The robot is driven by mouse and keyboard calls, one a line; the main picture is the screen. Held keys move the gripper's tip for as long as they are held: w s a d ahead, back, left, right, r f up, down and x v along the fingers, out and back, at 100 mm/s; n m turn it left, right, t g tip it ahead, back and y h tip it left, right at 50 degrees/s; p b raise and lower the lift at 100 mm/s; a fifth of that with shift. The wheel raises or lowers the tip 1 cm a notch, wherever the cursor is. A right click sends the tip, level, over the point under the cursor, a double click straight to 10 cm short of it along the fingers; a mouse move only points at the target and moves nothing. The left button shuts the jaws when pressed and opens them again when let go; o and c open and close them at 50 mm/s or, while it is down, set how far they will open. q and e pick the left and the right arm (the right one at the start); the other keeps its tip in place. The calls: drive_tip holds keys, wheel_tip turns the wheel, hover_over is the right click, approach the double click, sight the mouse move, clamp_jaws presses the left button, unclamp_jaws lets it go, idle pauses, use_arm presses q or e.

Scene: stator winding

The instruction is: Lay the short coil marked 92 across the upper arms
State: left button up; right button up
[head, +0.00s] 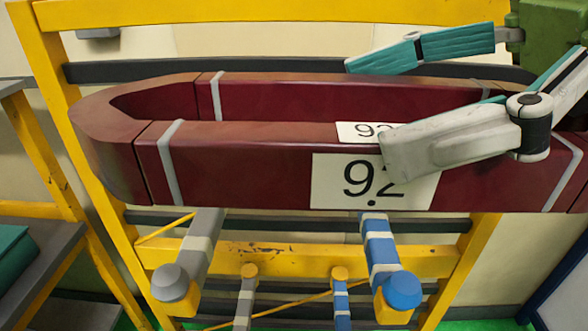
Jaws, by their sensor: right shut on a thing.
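The dark red coil marked 92 (260,160) is a long closed loop with pale tie bands and white labels. It spans most of the head view, roughly level, its rounded end at the left. My right gripper (368,108) has its pale front finger over the near side's label and its other finger behind; it is shut on the coil. Below the coil, the two upper arms, one grey (197,250) and one blue (382,255), point toward me. The coil hides their rear parts; I cannot tell whether it touches them. My left gripper is not in view.
A yellow rack frame (270,12) with dark rails (290,72) stands behind the coil. Two lower arms, grey (245,300) and blue (341,300), show farther down. At the left stands a yellow and grey shelf (62,250) with a teal object (18,262).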

sight(336, 96)
drive_tip(key=w+a+p, duration=0.1)
drive_tip(key=w, duration=0.1)
drive_tip(key=w+f+p, duration=0.1)
drive_tip(key=w, duration=0.1)
drive_tip(key=w+a+f+p, duration=0.1)
drive_tip(key=shift+w+a+f, duration=0.15)
drive_tip(key=shift+w+a, duration=0.2)
drive_tip(key=shift+w, duration=0.05)
drive_tip(key=shift+w+a+f+p, duration=0.2)
drive_tip(key=shift+w, duration=0.3)
drive_tip(key=shift+w+a+f+p, duration=0.15)
drive_tip(key=shift+w+f+p, duration=0.05)
drive_tip(key=shift+w, duration=0.3)
use_arm(q)
wheel_tip(336, 96, up, 8)
drive_tip(key=s+p, duration=0.2)
drive_tip(key=p, duration=0.2)
use_arm(e)
drive_tip(key=w+a+f, duration=0.1)
drive_tip(key=w+f, duration=0.3)
drive_tip(key=f, duration=0.5)
drive_tip(key=shift+w+a+f, duration=0.2)
drive_tip(key=shift+w+a, duration=0.1)
drive_tip(key=shift+a, duration=0.05)
use_arm(q)
drive_tip(key=shift+a+f, duration=0.15)
drive_tip(key=shift+f, duration=0.05)
use_arm(e)
drive_tip(key=shift+a+f, duration=0.1)
